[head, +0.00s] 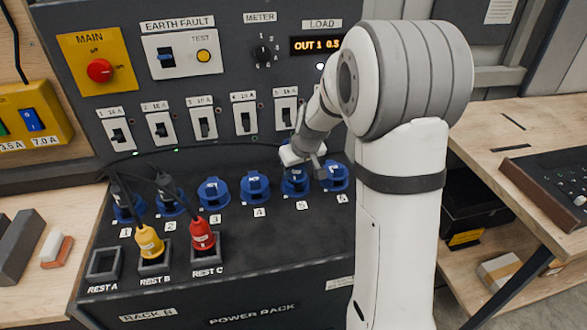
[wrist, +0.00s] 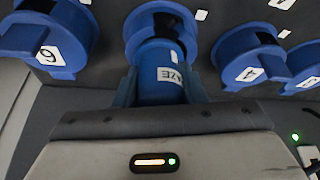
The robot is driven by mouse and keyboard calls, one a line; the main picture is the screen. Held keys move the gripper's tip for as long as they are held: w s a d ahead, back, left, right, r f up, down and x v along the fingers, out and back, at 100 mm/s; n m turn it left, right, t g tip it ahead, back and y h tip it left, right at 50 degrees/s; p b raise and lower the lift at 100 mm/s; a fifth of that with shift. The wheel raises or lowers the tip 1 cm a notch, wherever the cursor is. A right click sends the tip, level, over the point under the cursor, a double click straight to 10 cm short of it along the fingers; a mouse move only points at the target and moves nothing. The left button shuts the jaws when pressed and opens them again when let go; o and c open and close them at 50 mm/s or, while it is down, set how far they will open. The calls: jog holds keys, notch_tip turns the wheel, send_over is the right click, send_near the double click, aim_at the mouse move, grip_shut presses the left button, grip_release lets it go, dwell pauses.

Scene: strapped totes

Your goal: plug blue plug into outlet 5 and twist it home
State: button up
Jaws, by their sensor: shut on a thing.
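The blue plug (wrist: 160,72), with a white label, is between the two fingers of my gripper (wrist: 160,90) in the wrist view. Its far end meets the round blue housing of outlet 5 (wrist: 139,20). I cannot tell how deep it sits or how far it is turned. In the head view my gripper (head: 303,160) is over outlet 5 (head: 296,187), and the plug is mostly hidden by the gripper. Outlet 6 (head: 335,177) is just right of it and outlet 4 (head: 255,187) just left.
A yellow plug (head: 149,243) stands in rest B and a red plug (head: 202,235) in rest C. Rest A (head: 103,264) is empty. Black cables run to outlets 1 and 2 (head: 170,203). The switch panel (head: 200,85) rises behind the outlets.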

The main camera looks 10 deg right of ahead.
jog(key=shift+m+h+p, duration=0.5)
jog(key=shift+m+p, duration=0.8)
jog(key=shift+p, duration=0.35)
dwell(0.5)
jog(key=o, duration=1.1)
jog(key=shift+o, duration=0.2)
jog(key=shift+r, duration=0.1)
jog(key=b+v, duration=0.1)
jog(key=v, duration=0.6)
jog(key=shift+s+r, duration=0.25)
jog(key=shift+r, duration=0.05)
jog(key=s+r, duration=0.2)
jog(key=s, duration=1.1)
jog(key=s+r+g, duration=0.1)
jog(key=s+r, duration=0.1)
jog(key=s, duration=1.1)
jog(key=shift+a+r, duration=0.25)
jog(key=shift+r, duration=0.15)
